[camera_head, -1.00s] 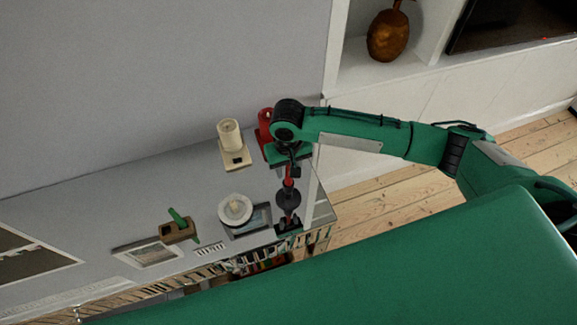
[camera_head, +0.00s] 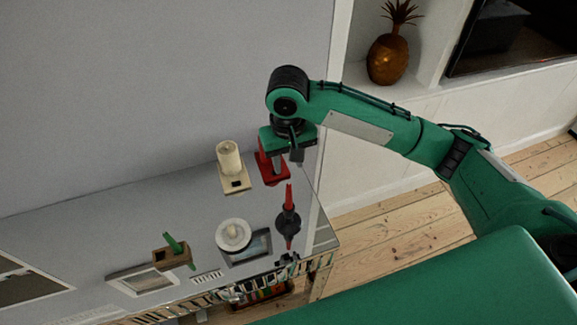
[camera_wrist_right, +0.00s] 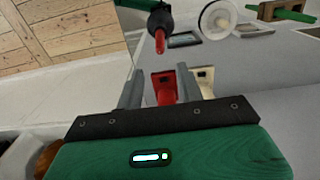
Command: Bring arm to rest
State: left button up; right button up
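My right gripper (camera_head: 297,158) hangs above the back right part of the table, with no object in it. In the right wrist view my right gripper (camera_wrist_right: 158,92) has two grey fingers standing apart. A red object (camera_wrist_right: 163,88) shows beyond the gap, lower down on the table. In the head view this red object (camera_head: 272,173) is partly hidden behind the gripper. A slim black object with red ends (camera_head: 288,222) stands in front of the gripper, clear of it. My left gripper is in neither view.
The grey table (camera_head: 120,235) also bears a cream holder (camera_head: 230,168), a white round piece (camera_head: 233,235), and a brown block with a green handle (camera_head: 173,255). A wall (camera_head: 160,90) rises behind. A pineapple ornament (camera_head: 388,58) stands in a niche. Floorboards (camera_head: 420,215) lie right.

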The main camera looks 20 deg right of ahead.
dwell(0.4)
jog(key=s+a+f+n+t+y, duration=0.2)
jog(key=s+a+f+n+y, duration=0.15)
jog(key=s+a+f, duration=0.4)
jog(key=s+d+f+m+t+h, duration=0.1)
jog(key=s+d+f+h, duration=0.1)
jog(key=s+d+f, duration=0.4)
jog(key=s+d+f+m+t+h, duration=0.1)
jog(key=s+d+f, duration=0.1)
jog(key=s+d, duration=0.75)
notch_tip(320, 180, down, 31)
jog(key=g, duration=0.2)
jog(key=s+d+f, duration=0.2)
jog(key=s+f, duration=0.7)
jog(key=f, duration=0.1)
jog(key=s+d+f+g, duration=0.1)
jog(key=s+d+f, duration=0.1)
jog(key=s+f, duration=0.8)
jog(key=shift+s, duration=0.15)
